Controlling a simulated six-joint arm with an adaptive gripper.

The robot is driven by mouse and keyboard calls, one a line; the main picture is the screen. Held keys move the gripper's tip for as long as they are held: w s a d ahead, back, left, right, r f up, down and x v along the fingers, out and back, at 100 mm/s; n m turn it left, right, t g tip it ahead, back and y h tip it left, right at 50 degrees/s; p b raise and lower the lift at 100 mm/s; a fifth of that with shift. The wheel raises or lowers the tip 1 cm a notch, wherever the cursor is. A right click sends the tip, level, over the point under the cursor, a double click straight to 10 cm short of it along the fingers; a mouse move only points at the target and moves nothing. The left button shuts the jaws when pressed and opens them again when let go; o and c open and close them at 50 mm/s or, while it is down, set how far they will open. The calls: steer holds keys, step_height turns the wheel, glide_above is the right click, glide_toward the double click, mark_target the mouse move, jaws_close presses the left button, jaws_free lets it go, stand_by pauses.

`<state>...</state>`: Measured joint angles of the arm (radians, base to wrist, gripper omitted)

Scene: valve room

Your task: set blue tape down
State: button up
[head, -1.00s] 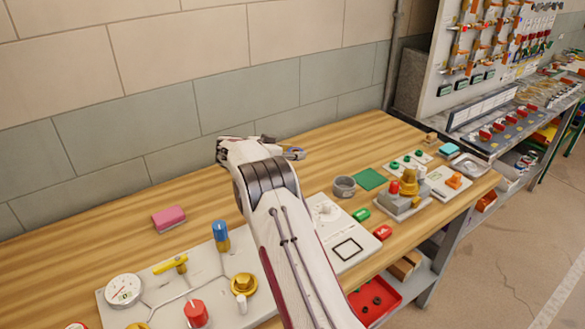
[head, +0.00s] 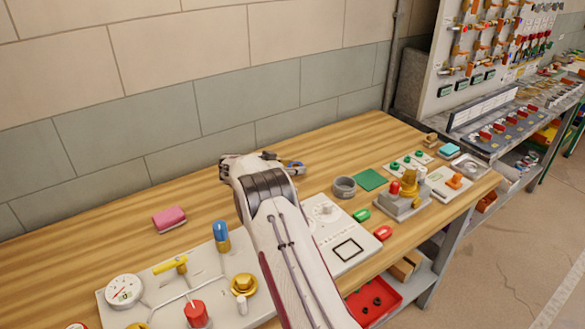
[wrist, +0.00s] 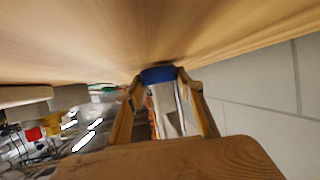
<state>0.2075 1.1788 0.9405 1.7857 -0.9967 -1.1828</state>
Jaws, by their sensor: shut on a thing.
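The blue tape (wrist: 158,75) is between the fingertips of my gripper (wrist: 165,85) in the wrist view, its blue edge right by the wooden tabletop. My gripper is shut on it. In the head view, my gripper (head: 288,166) is low over the back of the wooden workbench (head: 330,150), mostly hidden behind my arm. Only a small blue bit of the tape (head: 296,165) shows there. I cannot tell whether the tape touches the wood.
To the right are a grey ring (head: 344,187), a green square (head: 370,180) and a valve block (head: 404,200). A pink block (head: 169,219) and a gauge panel (head: 150,298) are on the left. Bare wood lies around my gripper, with the block wall (head: 240,95) behind.

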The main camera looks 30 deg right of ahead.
steer(key=shift+f, duration=0.3)
steer(key=o, duration=1)
steer(key=shift+r, duration=0.25)
steer(key=shift+a+r, duration=0.1)
steer(key=shift+a, duration=0.15)
steer(key=v, duration=1.1)
steer(key=shift+s+a, duration=0.15)
steer(key=shift+a, duration=0.05)
